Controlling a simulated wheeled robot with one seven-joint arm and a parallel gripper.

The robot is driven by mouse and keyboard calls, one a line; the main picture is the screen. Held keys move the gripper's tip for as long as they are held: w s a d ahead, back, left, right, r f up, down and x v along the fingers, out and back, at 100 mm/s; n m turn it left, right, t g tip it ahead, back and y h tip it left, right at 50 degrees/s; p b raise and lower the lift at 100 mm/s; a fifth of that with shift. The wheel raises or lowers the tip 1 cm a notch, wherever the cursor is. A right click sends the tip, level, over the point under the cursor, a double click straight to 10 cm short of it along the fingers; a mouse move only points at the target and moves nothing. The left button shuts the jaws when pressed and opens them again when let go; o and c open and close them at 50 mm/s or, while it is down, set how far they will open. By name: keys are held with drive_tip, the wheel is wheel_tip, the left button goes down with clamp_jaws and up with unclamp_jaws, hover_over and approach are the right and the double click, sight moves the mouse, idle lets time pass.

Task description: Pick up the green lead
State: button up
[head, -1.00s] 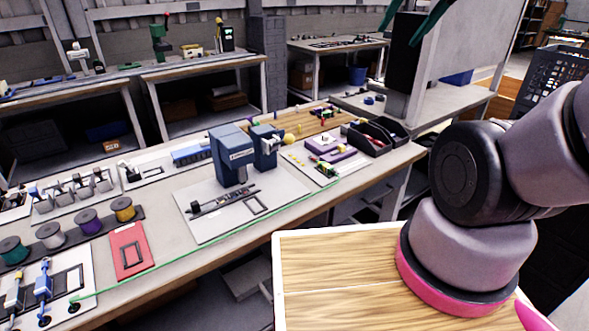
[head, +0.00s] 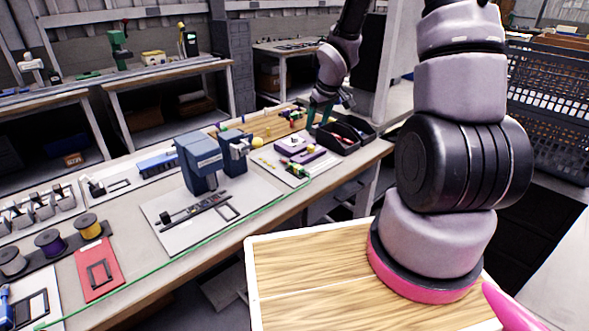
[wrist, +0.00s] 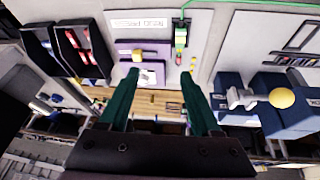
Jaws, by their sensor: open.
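The green lead (head: 215,235) is a thin green line along the bench's front edge, running from the bottom left to the board with the purple blocks. In the wrist view the lead (wrist: 185,14) comes down to a small green and red end piece (wrist: 180,42) on the pale board. My gripper (head: 318,120) is over the back right of the bench, beside the black bin. In the wrist view its two green fingers are apart with nothing between them (wrist: 158,77); the end piece lies just beyond the right fingertip.
A black divided bin (head: 343,133) stands close to my gripper, beside the purple blocks (head: 294,145). A blue machine (head: 198,162) stands left of them on a pale board. Spools (head: 50,242) and a red plate (head: 99,270) lie at the left. A wooden top (head: 310,285) is clear.

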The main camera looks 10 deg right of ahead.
drive_tip(key=n+y, duration=0.1)
hover_over(298, 167)
drive_tip(key=s+d, duration=0.2)
drive_tip(key=shift+g, duration=0.4)
drive_tip(key=f, duration=1.2)
drive_tip(key=shift+w+a+f, duration=0.1)
drive_tip(key=shift+a+f, duration=0.15)
drive_tip(key=shift+f, duration=0.05)
drive_tip(key=shift+x, duration=2.95)
drive_tip(key=shift+a, duration=0.2)
clamp_jaws()
